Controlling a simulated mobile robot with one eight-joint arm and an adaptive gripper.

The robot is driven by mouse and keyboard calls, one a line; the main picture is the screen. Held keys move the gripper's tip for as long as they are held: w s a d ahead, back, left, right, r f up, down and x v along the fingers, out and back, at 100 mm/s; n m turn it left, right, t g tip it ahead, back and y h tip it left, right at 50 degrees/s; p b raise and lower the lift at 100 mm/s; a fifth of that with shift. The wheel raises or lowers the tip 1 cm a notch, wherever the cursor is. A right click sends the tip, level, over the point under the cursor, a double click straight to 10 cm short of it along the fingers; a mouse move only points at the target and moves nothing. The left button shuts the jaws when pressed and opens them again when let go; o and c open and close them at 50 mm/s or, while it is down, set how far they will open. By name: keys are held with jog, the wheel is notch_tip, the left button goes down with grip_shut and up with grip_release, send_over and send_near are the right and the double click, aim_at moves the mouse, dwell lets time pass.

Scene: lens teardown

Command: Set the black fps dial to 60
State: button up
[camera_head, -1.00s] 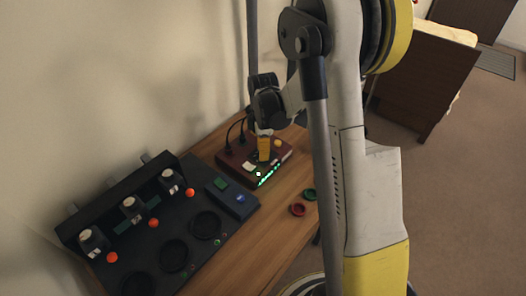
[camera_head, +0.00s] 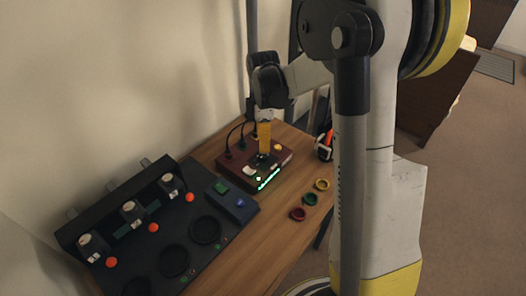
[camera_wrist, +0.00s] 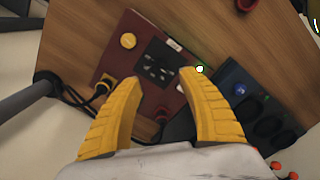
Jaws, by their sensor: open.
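The dark red box (camera_head: 235,171) stands on the wooden table, with green lights along its front edge. Its top carries a black square panel (camera_wrist: 158,62) with pale marks; a black fps dial seems to be there, but its setting is too small to read. In the head view the black area (camera_head: 262,160) lies just below my fingertips. My gripper (camera_head: 264,152) has yellow fingers pointing down above the box. In the wrist view its fingers (camera_wrist: 160,76) are spread apart with nothing between them, on either side of the panel.
A yellow button (camera_head: 278,147) and a pale switch (camera_head: 249,170) flank the panel. A black console (camera_head: 150,230) with round wells and orange knobs is to the left. Red (camera_head: 298,214), green (camera_head: 310,199) and yellow (camera_head: 322,185) rings lie at right. Cables run behind the box.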

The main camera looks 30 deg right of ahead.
aim_at(263, 156)
jog(key=shift+r, duration=2.3)
jog(key=s+a+r+m+t, duration=0.3)
jog(key=s+a+r+m, duration=0.1)
jog(key=s, duration=0.5)
jog(key=s+a+r+m+t, duration=0.3)
jog(key=s+a+m+t, duration=0.1)
jog(key=s+a+m, duration=0.3)
jog(key=s+m, duration=0.2)
jog(key=s, duration=0.1)
jog(key=shift+r+m, duration=0.3)
jog(key=shift+r, duration=0.05)
